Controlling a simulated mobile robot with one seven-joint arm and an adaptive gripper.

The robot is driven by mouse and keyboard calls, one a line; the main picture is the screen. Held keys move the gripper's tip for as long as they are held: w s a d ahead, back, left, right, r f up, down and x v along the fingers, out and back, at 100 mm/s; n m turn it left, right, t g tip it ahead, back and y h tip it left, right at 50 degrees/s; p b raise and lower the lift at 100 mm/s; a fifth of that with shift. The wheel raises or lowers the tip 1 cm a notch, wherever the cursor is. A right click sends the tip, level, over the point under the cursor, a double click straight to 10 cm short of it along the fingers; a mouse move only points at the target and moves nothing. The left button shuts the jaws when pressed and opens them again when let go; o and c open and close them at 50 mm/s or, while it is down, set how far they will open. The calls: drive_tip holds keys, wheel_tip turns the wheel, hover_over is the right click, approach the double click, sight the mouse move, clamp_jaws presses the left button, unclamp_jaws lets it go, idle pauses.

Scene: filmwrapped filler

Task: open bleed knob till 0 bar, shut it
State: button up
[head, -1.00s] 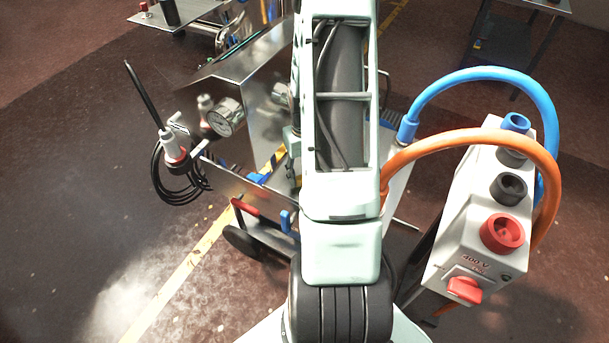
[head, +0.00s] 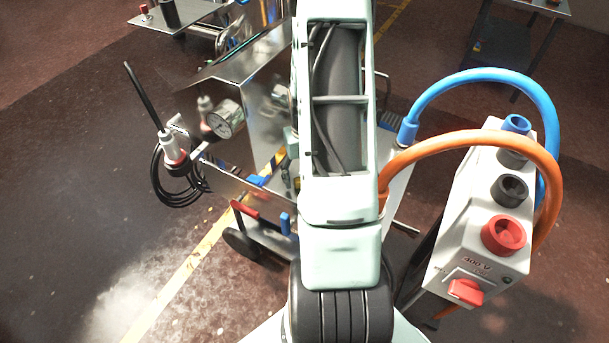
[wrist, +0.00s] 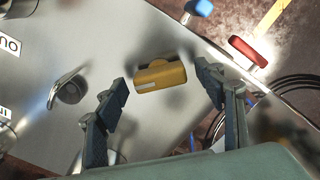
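In the wrist view a yellow knob (wrist: 160,76) with a rounded raised part stands on a grey metal panel (wrist: 110,40). I cannot read any label showing that it is the bleed knob. My gripper (wrist: 162,84) is open, with one dark finger on each side of the knob and a visible gap to both. In the head view my arm hides the gripper and the knob. A round pressure gauge (head: 226,118) with a white dial sits on the steel machine at left; its reading is too small to make out.
A silver lever (wrist: 68,88), a red handle (wrist: 248,52) and black cable (wrist: 300,82) lie around the knob. In the head view a grey socket box (head: 460,235) with blue (head: 480,75) and orange hoses (head: 470,138) stands at right. Floor at left is open.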

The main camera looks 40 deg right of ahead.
drive_tip(key=shift+r, duration=0.1)
wheel_tip(320, 180, up, 12)
idle(0.6)
idle(0.4)
